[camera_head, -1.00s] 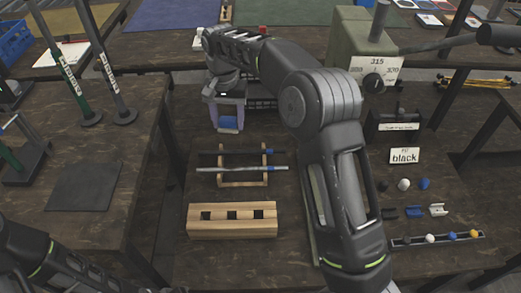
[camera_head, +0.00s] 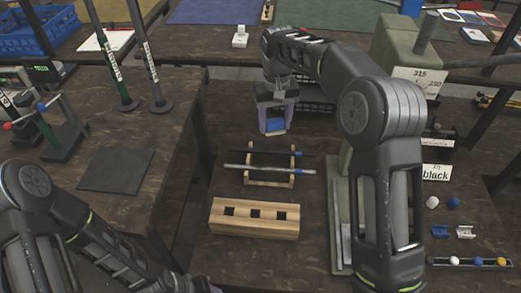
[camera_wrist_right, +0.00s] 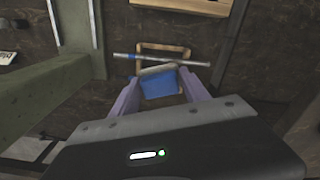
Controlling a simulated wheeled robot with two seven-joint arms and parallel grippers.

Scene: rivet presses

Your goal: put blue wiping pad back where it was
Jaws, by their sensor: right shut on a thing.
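The blue wiping pad (camera_head: 275,126) is held between the fingertips of my right gripper (camera_head: 273,113), above the dark bench behind the small wooden rack (camera_head: 251,181). In the right wrist view the pad (camera_wrist_right: 160,87) sits between the two purple fingers, with a greyish upper edge. The rack and the rod on it lie just beyond the pad there. I cannot tell how high the pad is above the bench. My left arm enters at the lower left, but its gripper is out of view.
A wooden block with square holes (camera_head: 254,218) stands in front of the rack.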

